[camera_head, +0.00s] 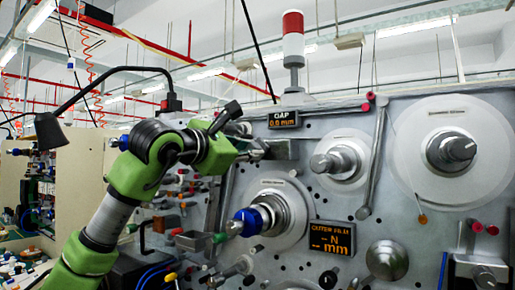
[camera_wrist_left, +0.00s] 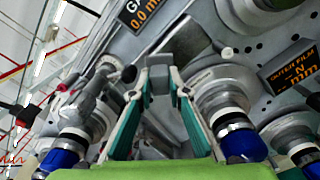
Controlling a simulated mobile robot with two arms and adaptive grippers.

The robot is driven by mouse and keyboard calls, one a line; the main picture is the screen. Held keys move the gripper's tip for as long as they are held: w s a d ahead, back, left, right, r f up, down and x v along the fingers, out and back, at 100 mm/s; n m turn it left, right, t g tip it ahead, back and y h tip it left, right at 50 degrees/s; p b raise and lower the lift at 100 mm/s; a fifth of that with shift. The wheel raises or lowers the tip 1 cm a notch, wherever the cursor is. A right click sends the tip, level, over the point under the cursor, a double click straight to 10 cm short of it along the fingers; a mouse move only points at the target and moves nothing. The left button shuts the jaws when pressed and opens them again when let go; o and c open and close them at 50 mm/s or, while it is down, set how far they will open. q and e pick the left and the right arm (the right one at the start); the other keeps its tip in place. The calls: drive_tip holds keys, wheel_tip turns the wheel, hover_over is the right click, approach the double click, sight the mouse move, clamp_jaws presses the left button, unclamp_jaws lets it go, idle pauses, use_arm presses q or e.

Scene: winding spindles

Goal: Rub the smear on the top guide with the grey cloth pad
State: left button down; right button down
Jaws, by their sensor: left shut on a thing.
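My left gripper (camera_head: 256,149) reaches in from the left to the upper part of the machine panel. In the left wrist view its two fingers (camera_wrist_left: 160,78) are shut on a small grey block, which I take as the grey cloth pad (camera_wrist_left: 160,84); its lower part is dark. The pad is too small to make out in the head view. A grey metal block, apparently the top guide (camera_head: 283,149), is right beside the fingertips; it also shows beyond them in the wrist view (camera_wrist_left: 182,45). I cannot tell whether pad and guide touch. No smear can be made out. My right gripper is not in view.
The gap display (camera_head: 284,119) sits just above the guide. A spindle with a blue end (camera_head: 250,221) sticks out below. White reels (camera_head: 451,150), a slanted grey bar (camera_head: 372,165) and the outer film display (camera_head: 331,237) lie to the right.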

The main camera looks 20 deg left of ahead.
use_arm(q)
drive_tip(key=shift+a, duration=0.2)
drive_tip(key=shift+s+f+b, duration=0.15)
drive_tip(key=shift+s+b, duration=0.4)
drive_tip(key=shift+s, duration=0.35)
drive_tip(key=shift+s+a+b, duration=0.15)
drive_tip(key=shift+s+b, duration=0.15)
drive_tip(key=shift+s, duration=0.7)
drive_tip(key=shift+s+a+b, duration=0.15)
drive_tip(key=shift+s+b, duration=0.1)
drive_tip(key=shift+s, duration=0.7)
drive_tip(key=shift+s, duration=0.15)
drive_tip(key=s, duration=0.2)
drive_tip(key=shift+s+a+b, duration=0.25)
drive_tip(key=shift+s+b, duration=0.1)
drive_tip(key=shift+s, duration=0.05)
drive_tip(key=shift+w, duration=0.1)
